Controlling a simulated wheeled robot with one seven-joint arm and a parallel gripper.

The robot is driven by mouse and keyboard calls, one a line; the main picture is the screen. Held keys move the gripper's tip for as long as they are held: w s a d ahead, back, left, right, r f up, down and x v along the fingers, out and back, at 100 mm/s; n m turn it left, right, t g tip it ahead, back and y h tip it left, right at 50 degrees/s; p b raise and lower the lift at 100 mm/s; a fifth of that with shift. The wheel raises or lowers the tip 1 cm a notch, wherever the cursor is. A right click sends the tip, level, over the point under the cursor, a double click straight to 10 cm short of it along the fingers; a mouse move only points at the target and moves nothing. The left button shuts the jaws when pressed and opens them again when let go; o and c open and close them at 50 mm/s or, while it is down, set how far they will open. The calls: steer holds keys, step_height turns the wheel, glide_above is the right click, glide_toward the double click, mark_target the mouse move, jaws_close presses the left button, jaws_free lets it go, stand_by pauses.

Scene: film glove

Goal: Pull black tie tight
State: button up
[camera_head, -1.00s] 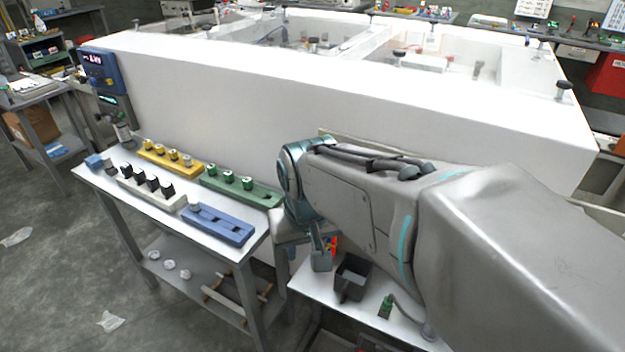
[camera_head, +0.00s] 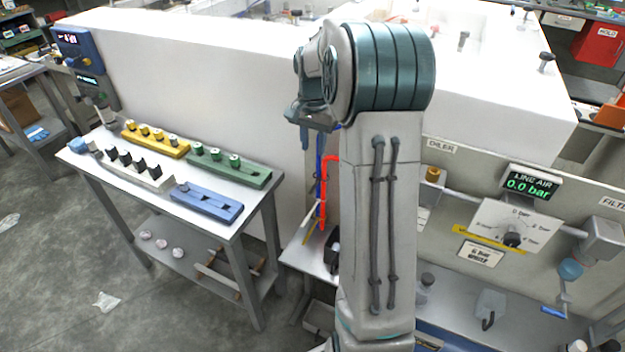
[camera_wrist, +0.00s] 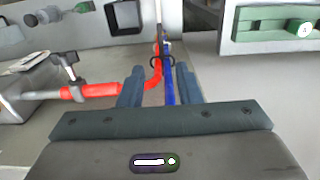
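The black tie (camera_wrist: 152,61) shows in the wrist view as a thin dark loop around a red hose (camera_wrist: 88,91) and a blue hose (camera_wrist: 169,85) where they run side by side. I cannot tell how tight the loop is. My gripper (camera_wrist: 160,68) is open, with one finger on each side of the hoses, its fingertips near the tie. In the head view the red hose (camera_head: 324,190) and blue hose (camera_head: 319,160) hang by the white wall, below my gripper (camera_head: 306,140). The tie is too small to make out there.
A side table (camera_head: 250,205) at left holds yellow, green, white and blue block racks. A panel with an air gauge display (camera_head: 529,184) stands at right. A small shelf (camera_head: 300,250) with a dark bin (camera_head: 332,245) lies below the hoses, partly hidden by my arm.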

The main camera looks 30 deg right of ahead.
mark_target(313, 188)
step_height(313, 188, down, 13)
steer(key=shift+f+p, duration=0.15)
steer(key=shift+p, duration=0.25)
jaws_close()
